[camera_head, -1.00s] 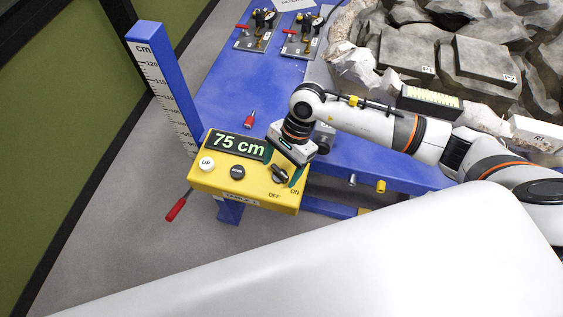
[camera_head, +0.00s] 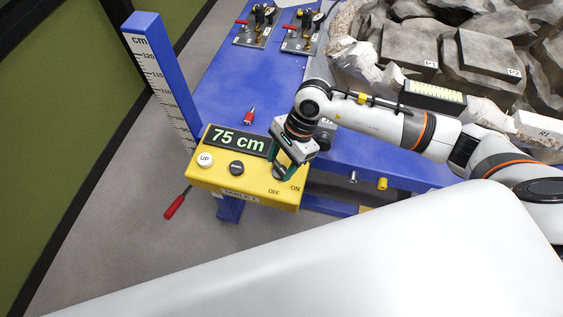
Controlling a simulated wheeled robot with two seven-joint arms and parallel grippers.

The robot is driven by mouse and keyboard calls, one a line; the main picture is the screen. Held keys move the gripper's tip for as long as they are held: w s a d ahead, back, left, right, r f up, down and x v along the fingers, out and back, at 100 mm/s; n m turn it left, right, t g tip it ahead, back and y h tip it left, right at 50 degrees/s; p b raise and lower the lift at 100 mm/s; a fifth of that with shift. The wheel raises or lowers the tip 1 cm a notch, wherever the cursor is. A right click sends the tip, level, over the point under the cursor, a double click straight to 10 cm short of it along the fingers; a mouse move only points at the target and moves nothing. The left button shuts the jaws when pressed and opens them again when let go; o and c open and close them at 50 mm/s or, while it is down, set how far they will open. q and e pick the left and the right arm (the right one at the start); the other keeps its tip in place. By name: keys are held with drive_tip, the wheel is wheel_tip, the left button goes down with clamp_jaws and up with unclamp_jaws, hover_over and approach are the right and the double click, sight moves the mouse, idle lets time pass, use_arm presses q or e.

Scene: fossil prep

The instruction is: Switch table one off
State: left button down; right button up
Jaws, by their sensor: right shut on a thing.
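The yellow control box (camera_head: 222,183) of table one sits at the near corner of the blue table (camera_head: 230,90). It has a display reading 75 cm (camera_head: 238,141), a white UP button (camera_head: 205,159), a black button (camera_head: 237,168) and a dark rotary switch (camera_head: 279,172) above the OFF and ON labels. My right gripper (camera_head: 282,172) is shut on the rotary switch, pointing down at the box. Its fingers and body hide most of the switch, so I cannot tell which label it points to. My left gripper is not in view.
A blue height scale (camera_head: 160,75) stands left of the box. A red-handled tool (camera_head: 176,206) sticks out below it, and a small red item (camera_head: 249,115) lies on the table. Grey rocks (camera_head: 480,60) fill the upper right. Clamps (camera_head: 258,25) stand at the back.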

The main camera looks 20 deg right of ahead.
drive_tip(key=m+b, duration=0.1)
drive_tip(key=m+t+b, duration=0.1)
drive_tip(key=m+b, duration=0.1)
drive_tip(key=m+t+b, duration=0.1)
drive_tip(key=m, duration=0.1)
drive_tip(key=shift+s+f+b, duration=0.15)
drive_tip(key=shift+f+b, duration=0.1)
drive_tip(key=shift+b, duration=0.1)
drive_tip(key=m+t+b, duration=0.1)
drive_tip(key=m+b, duration=0.1)
drive_tip(key=m, duration=0.1)
drive_tip(key=shift+r, duration=0.1)
drive_tip(key=shift+r+m+t+b, duration=0.15)
drive_tip(key=shift+m+t+b, duration=0.25)
drive_tip(key=shift+m+b, duration=0.45)
drive_tip(key=shift+m, duration=0.25)
drive_tip(key=o, duration=1)
drive_tip(key=shift+s, duration=0.1)
